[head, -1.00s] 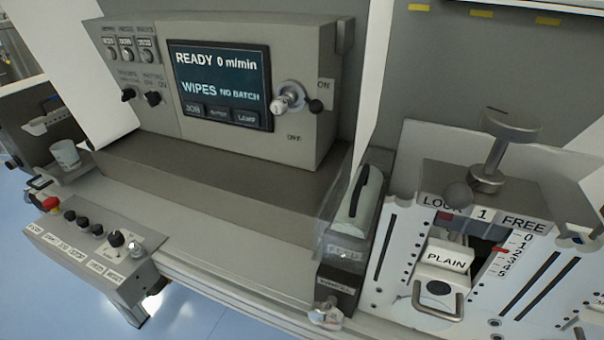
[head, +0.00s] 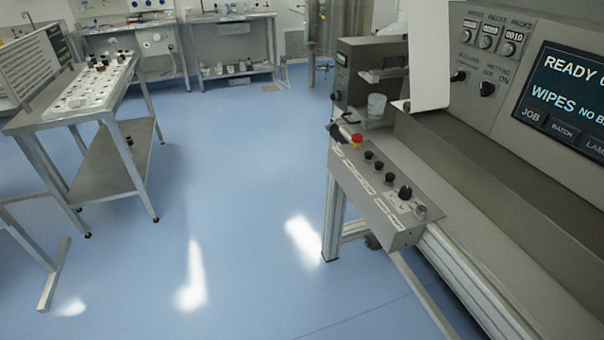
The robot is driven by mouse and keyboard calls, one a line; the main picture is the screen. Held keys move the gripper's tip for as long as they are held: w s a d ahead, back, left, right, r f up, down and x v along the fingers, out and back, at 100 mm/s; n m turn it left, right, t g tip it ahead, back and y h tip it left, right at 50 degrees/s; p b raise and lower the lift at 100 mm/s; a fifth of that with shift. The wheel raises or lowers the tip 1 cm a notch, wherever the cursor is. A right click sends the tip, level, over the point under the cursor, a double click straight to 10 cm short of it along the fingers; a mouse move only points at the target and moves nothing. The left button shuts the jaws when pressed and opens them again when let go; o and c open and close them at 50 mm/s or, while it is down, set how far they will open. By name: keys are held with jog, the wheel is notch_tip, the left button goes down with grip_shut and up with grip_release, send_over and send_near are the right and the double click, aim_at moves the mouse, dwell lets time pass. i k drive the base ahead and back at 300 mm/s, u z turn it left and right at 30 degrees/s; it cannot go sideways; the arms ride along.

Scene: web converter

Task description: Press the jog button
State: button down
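A grey button box (head: 385,190) sticks out from the machine's front rail, right of the middle in the head view. On its sloped top are a red mushroom button (head: 357,139) at the far end, several black buttons (head: 379,165) in a row, a black selector knob (head: 405,193) and a pale round knob or button (head: 421,211) at the near end. White labels run along the box, too small to read, so I cannot tell which button is jog. My gripper is not in view.
The machine's screen (head: 566,95) reads READY and WIPES at the right. A steel trolley (head: 85,95) with small parts stands at the left. Benches (head: 232,55) line the back. The blue floor (head: 230,200) between trolley and machine is clear.

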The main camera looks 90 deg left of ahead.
aim_at(379, 165)
jog(key=u, duration=2.75)
jog(key=i, duration=1)
